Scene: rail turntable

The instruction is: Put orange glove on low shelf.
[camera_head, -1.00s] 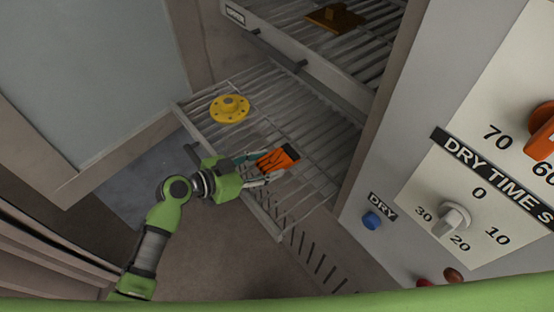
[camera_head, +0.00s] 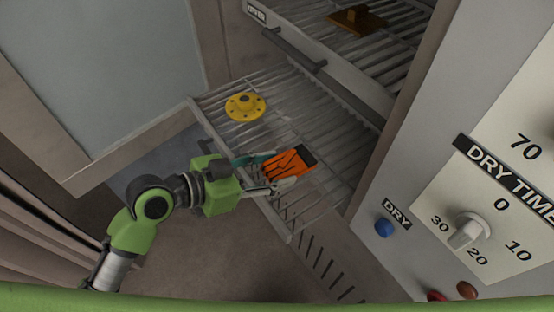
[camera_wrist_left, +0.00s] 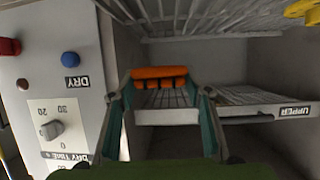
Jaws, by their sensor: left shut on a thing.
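The orange glove (camera_head: 287,162) with a dark cuff is over the front part of the pulled-out lower wire shelf (camera_head: 215,128) in the head view. My left gripper (camera_head: 275,172) is shut on the glove, with one finger on each side. In the left wrist view the glove (camera_wrist_left: 158,73) shows between the fingertips. Whether the glove touches the wires cannot be told. My right gripper is not in view.
A yellow flanged part (camera_head: 245,106) sits on the same lower shelf, behind the glove. An upper rack (camera_head: 330,75) holds a brown part (camera_head: 356,19). The control panel with a blue button (camera_head: 384,228) and a dial (camera_head: 470,230) stands to the right. An open door (camera_head: 100,75) is at left.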

